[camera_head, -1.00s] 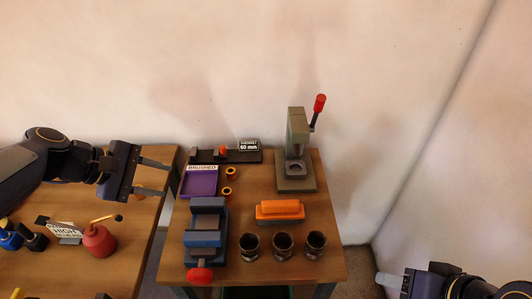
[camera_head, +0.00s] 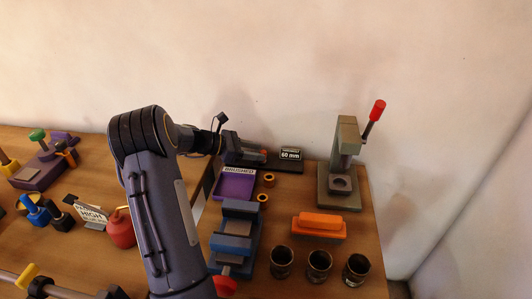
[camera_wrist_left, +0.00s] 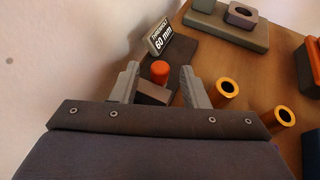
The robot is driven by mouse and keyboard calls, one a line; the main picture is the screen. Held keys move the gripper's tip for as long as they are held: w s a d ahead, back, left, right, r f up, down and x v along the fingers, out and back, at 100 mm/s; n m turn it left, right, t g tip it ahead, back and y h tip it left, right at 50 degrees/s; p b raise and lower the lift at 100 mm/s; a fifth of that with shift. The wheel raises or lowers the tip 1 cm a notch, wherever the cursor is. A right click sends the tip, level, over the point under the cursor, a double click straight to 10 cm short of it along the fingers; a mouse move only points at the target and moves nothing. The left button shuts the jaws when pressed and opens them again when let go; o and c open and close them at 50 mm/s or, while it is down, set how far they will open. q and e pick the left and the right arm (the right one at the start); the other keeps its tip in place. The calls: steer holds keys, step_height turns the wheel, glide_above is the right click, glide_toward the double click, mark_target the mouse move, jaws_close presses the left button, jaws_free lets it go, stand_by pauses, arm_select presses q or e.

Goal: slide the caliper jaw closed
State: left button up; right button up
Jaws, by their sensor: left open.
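The caliper (camera_head: 289,167) is a dark bar lying along the back edge of the right-hand table, next to a "60 mm" sign (camera_head: 290,155). In the left wrist view the caliper (camera_wrist_left: 184,52) shows with its orange knob (camera_wrist_left: 159,70) and a dark block in front of the knob. My left gripper (camera_wrist_left: 160,80) is open, with one finger on either side of the knob and block; I cannot tell whether they touch. In the head view my left gripper (camera_head: 246,150) hides the caliper's left part. My right gripper is not in view.
A purple tray (camera_head: 234,184), two orange rings (camera_head: 269,180), a blue vise (camera_head: 236,233), an orange block (camera_head: 319,226) and three dark cups (camera_head: 319,264) stand nearby. A press (camera_head: 341,170) with a red handle stands right of the sign. The wall is close behind.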

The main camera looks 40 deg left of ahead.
mark_target(261, 152)
arm_select(q)
steer(key=shift+x, duration=1.55)
steer(key=shift+c, duration=0.4)
jaws_close()
